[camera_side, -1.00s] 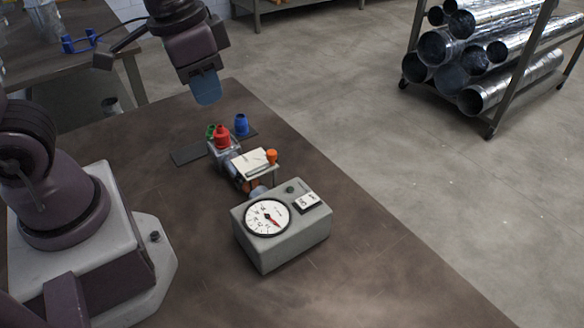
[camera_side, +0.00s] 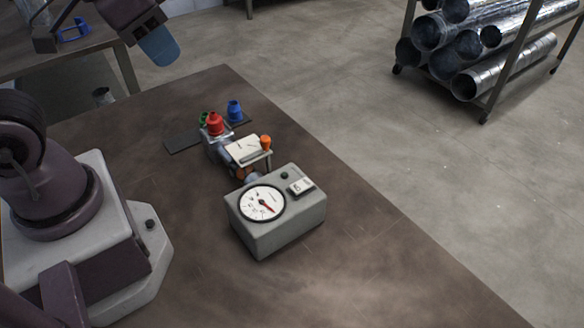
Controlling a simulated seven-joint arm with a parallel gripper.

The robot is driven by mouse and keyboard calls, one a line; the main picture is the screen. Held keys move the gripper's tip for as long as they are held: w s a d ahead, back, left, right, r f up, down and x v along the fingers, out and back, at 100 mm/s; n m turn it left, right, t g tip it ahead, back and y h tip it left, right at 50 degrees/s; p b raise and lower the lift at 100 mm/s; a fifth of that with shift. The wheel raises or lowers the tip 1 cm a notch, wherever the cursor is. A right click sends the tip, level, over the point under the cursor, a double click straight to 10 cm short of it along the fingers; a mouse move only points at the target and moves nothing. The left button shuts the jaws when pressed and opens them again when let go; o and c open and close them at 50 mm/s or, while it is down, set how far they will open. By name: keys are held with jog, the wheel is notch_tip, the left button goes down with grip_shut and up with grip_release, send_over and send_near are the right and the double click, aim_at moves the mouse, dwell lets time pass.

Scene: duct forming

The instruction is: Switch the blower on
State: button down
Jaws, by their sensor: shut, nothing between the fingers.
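A grey box (camera_side: 288,224) stands on the brown bench. It has a round white dial (camera_side: 262,203) with a red needle, a small white switch plate (camera_side: 301,186) with dark marks, and a small dark round spot (camera_side: 284,175), possibly an unlit lamp. The switch's position is too small to tell. My gripper (camera_side: 159,46) has blue fingers, is shut and empty, and hangs high at the upper left, well away from the box and touching nothing.
Behind the box are a pipe assembly with a cream plate (camera_side: 246,149) and orange knob (camera_side: 265,142), plus red (camera_side: 214,124), green and blue (camera_side: 235,111) caps. A rack of metal ducts (camera_side: 470,45) stands at right. The bench front is clear.

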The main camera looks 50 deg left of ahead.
jog(key=w+d+f+n+g, duration=0.4)
jog(key=w+d+f, duration=0.2)
jog(key=w, duration=0.1)
jog(key=n, duration=1.3)
send_over(295, 188)
notch_tip(295, 188, down, 4)
jog(key=shift+n+g, duration=0.3)
jog(key=shift+n, duration=0.6)
jog(key=shift+f, duration=0.1)
notch_tip(295, 188, down, 14)
